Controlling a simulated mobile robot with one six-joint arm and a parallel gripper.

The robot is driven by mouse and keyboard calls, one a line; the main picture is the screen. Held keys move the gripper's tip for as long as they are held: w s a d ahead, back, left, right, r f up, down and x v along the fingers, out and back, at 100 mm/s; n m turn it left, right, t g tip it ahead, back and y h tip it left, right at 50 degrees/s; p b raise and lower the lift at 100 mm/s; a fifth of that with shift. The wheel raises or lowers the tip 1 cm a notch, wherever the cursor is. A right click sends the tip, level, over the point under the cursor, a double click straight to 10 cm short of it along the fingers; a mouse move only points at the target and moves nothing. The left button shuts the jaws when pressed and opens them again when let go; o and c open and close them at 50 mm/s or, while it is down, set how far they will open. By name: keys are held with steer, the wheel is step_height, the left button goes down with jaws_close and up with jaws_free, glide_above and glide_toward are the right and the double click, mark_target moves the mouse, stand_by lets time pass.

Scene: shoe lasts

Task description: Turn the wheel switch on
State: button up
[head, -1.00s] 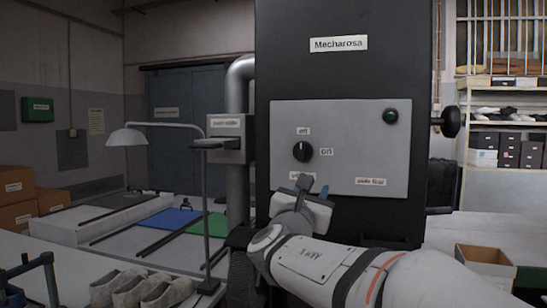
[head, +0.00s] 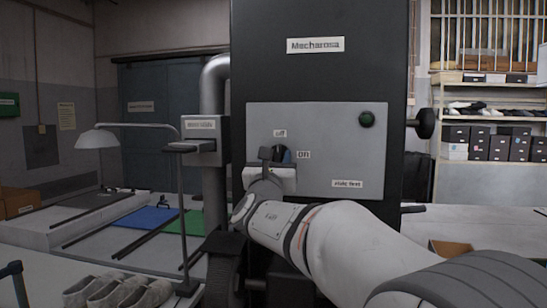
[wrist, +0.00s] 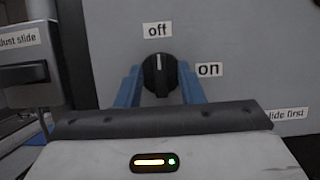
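The wheel switch is a round black knob (wrist: 159,75) on the grey panel (head: 335,150) of the black Mecharosa machine. In the wrist view its white mark points up at the "off" label (wrist: 157,30); the "on" label (wrist: 209,69) is to its right. My gripper (wrist: 160,88) is open, with one blue finger on each side of the knob's lower part. I cannot tell whether the fingers touch it. In the head view my gripper (head: 276,156) covers most of the knob.
A grey box with a ledge (head: 199,140) stands left of the panel. A desk lamp (head: 97,138) is further left.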

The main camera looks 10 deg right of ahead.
steer(key=shift+c, duration=0.4)
jaws_close()
